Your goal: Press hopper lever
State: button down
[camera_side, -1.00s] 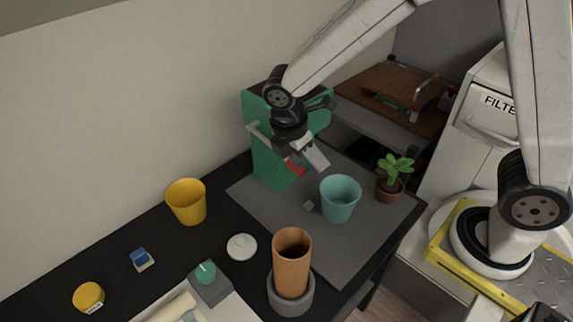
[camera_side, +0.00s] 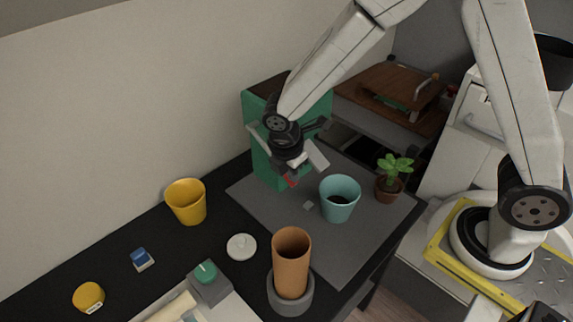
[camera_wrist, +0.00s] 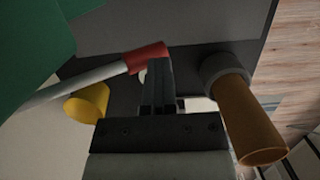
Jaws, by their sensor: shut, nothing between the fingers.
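The green hopper (camera_side: 264,160) stands at the back of the dark mat against the wall. Its lever is a grey rod with a red end (camera_side: 292,181); the red end also shows in the wrist view (camera_wrist: 147,57). My gripper (camera_side: 296,178) is shut and empty, with its fingertips at the red end from above; they look to touch it. In the wrist view the shut fingers (camera_wrist: 158,65) overlap the red end's right side. A teal cup (camera_side: 340,212) stands upright on the mat, right of the gripper, with something dark inside at the bottom.
A small grey block (camera_side: 308,206) lies beside the cup. A potted plant (camera_side: 390,186) stands to the right. A brown tube in a grey holder (camera_side: 291,270), a white disc (camera_side: 241,247) and a yellow cup (camera_side: 186,205) stand nearer the front and left.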

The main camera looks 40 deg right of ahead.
jog(key=shift+s+f, duration=0.15)
jog(key=shift+s, duration=0.1)
jog(key=s+a+r, duration=0.1)
jog(key=s+r, duration=0.2)
jog(key=r, duration=0.3)
jog(key=s+a+r, duration=0.1)
jog(key=s+r, duration=0.2)
jog(key=r, duration=0.3)
jog(key=shift+a+r, duration=0.2)
jog(key=shift+a, duration=0.15)
jog(key=shift+s, duration=0.1)
dwell(0.7)
jog(key=s+d+f+m+t+y, duration=0.1)
jog(key=d+f+m, duration=0.2)
jog(key=m, duration=0.6)
jog(key=s+d+f+m+t+y, duration=0.1)
jog(key=d+f+m, duration=0.3)
jog(key=d+m, duration=0.4)
jog(key=shift+s+d+m+t, duration=0.2)
jog(key=shift+s+m+t, duration=0.1)
jog(key=shift+s+m, duration=0.2)
